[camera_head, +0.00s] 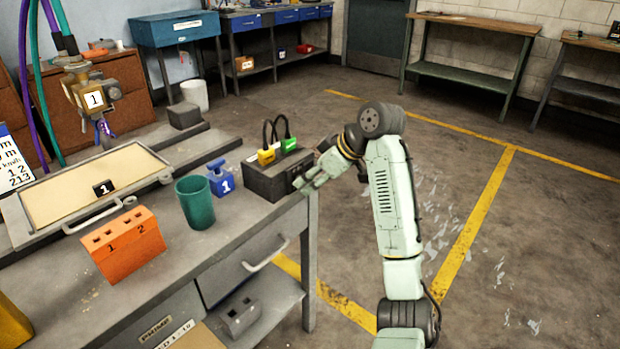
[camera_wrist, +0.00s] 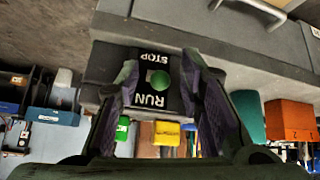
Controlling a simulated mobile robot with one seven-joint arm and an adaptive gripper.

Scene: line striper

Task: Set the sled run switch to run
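The sled control box (camera_head: 277,178) is a dark box at the right end of the bench. In the wrist view its black switch plate (camera_wrist: 146,66) faces me, with STOP along the upper edge and RUN along the lower edge. The round green switch knob (camera_wrist: 158,78) shows end-on between the two words; I cannot tell which way it is set. My gripper (camera_head: 304,184) is at the box's right end. In the wrist view my gripper (camera_wrist: 157,88) is open, with one finger on each side of the plate and knob. Finger contact is unclear.
Yellow (camera_head: 266,156) and green (camera_head: 289,145) plugs with black cables stand on the box. The floor right of the bench is clear.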

